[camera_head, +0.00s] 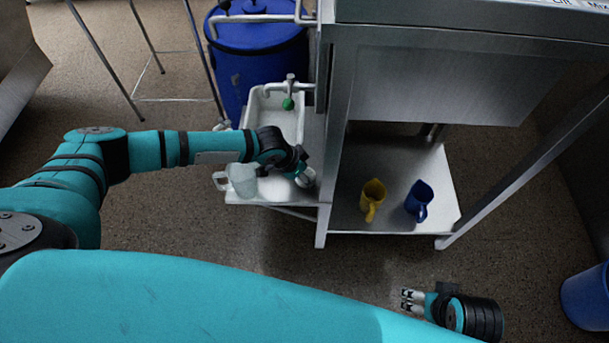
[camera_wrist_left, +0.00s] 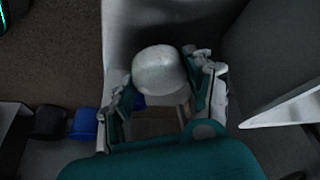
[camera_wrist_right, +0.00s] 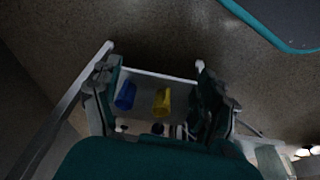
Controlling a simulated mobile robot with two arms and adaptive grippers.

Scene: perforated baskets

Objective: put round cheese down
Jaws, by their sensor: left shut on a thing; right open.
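The round cheese (camera_wrist_left: 160,70) is a pale, rounded block. In the left wrist view it lies between the fingers of my left gripper (camera_wrist_left: 166,82), which is shut on it. In the head view my left gripper (camera_head: 286,174) is over the front of the sink counter, and the white cheese (camera_head: 276,189) shows just below it, partly hidden. I cannot tell whether the cheese touches the counter. My right gripper (camera_head: 411,300) is open and empty above the floor at the lower right; it also shows in the right wrist view (camera_wrist_right: 155,88).
A clear jug (camera_head: 242,180) stands just left of the cheese on the sink counter (camera_head: 243,200). A metal frame post (camera_head: 325,185) rises close on the right. A blue barrel (camera_head: 255,65) is behind.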

